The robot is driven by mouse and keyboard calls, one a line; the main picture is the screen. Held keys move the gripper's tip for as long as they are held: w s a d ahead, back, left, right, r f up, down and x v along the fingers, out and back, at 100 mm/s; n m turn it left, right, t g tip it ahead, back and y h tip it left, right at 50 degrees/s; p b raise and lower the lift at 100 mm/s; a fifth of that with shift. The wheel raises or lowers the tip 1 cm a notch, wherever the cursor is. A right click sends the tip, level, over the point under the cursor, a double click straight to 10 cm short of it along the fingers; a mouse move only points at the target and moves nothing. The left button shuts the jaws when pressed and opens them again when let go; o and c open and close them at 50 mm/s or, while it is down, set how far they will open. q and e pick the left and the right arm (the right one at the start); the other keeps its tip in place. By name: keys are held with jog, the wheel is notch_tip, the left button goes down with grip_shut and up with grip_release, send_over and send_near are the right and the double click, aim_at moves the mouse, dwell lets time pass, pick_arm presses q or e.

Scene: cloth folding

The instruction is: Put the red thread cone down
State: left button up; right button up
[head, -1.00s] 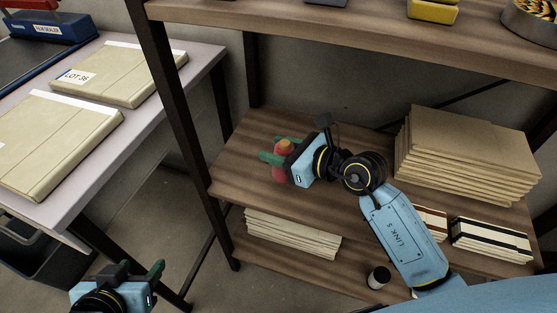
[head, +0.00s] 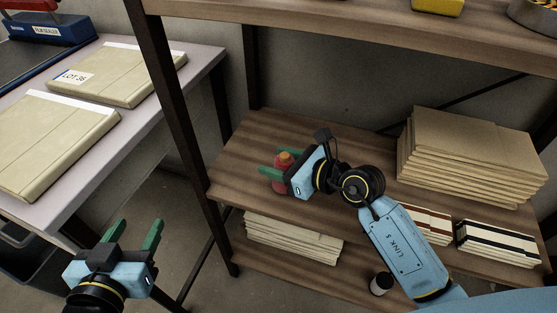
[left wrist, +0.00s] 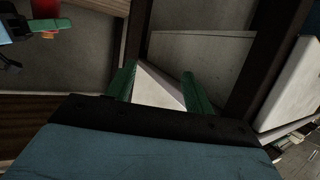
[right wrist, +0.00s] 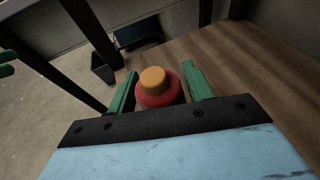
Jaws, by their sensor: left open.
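The red thread cone (head: 281,188) has an orange top and is upright between the green fingers of my right gripper (head: 274,162), over the left end of the middle wooden shelf (head: 245,150). In the right wrist view the cone (right wrist: 160,97) fills the space between the fingers, with its orange top towards the camera. The gripper appears shut on it. The cone's base is partly hidden, so I cannot tell whether it touches the shelf. My left gripper (head: 132,234) is open and empty, low in front of the grey table (head: 190,75).
A stack of brown card (head: 465,150) stands on the shelf's right side, with striped stacks (head: 495,243) in front. A dark shelf post (head: 175,110) rises left of the cone. Pale flat packs (head: 55,150) lie on the table. The shelf behind the cone is clear.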

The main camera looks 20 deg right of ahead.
jog(key=shift+o, duration=1)
jog(key=shift+r, duration=0.1)
jog(key=shift+s+d+r, duration=0.1)
jog(key=shift+s+d, duration=0.05)
jog(key=p+v, duration=0.1)
jog(key=v, duration=0.3)
jog(key=shift+s+d+r+p, duration=0.1)
jog(key=shift+s+d+p, duration=0.15)
jog(key=shift+p, duration=0.15)
pick_arm(q)
jog(key=s+a+f+g+y+p, duration=0.1)
jog(key=s+a+f+g, duration=0.3)
jog(key=s+f+g, duration=0.4)
jog(key=shift+s+a+f+n+y, duration=0.35)
jog(key=shift+s+y, duration=0.2)
jog(key=shift+y, duration=0.35)
pick_arm(e)
jog(key=v, duration=0.7)
jog(key=shift+w+a, duration=0.1)
jog(key=shift+a, duration=0.05)
